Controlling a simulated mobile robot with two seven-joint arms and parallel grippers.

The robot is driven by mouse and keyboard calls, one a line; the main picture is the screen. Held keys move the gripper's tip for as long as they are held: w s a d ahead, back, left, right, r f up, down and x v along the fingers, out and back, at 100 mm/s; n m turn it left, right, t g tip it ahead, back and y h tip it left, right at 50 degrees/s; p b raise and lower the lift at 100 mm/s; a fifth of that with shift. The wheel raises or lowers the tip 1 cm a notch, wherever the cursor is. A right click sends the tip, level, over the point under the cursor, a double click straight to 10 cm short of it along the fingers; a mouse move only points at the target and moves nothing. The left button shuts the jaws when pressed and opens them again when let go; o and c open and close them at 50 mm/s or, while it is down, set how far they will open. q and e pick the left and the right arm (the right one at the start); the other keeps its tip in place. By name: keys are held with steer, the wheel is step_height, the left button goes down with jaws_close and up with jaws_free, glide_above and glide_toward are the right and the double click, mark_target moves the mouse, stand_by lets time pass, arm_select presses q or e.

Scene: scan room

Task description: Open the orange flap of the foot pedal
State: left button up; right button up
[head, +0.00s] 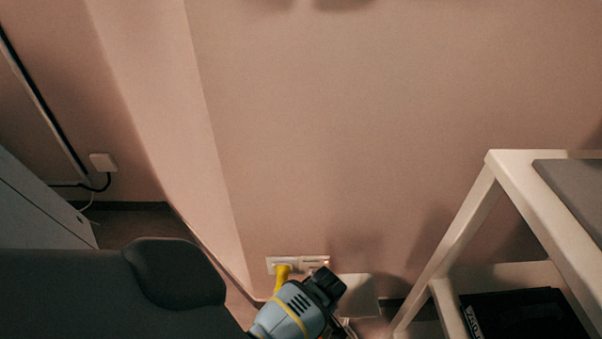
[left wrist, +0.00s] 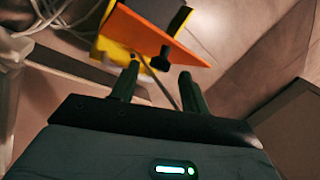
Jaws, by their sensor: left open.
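The foot pedal shows in the left wrist view, with a yellow body (left wrist: 113,47) and an orange flap (left wrist: 150,33) that lies slanted across it. My left gripper (left wrist: 160,72) is open, its two dark fingers pointing at the pedal, just short of the flap's lower edge in the picture. A small black knob-like part (left wrist: 161,60) shows between the fingertips. Nothing is held between the fingers. I cannot tell whether a finger touches the flap. My right gripper is in neither view.
White cables (left wrist: 50,18) lie beside the pedal. A dark padded couch (head: 70,290) fills the lower left of the head view. A white-framed table (head: 462,245) stands at right, with a black box (head: 525,315) below.

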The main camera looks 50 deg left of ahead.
arm_select(q)
steer(key=shift+x, duration=0.9)
steer(key=c, duration=1)
jaws_close()
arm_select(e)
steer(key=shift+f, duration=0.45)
arm_select(q)
steer(key=shift+w+a+r, duration=0.1)
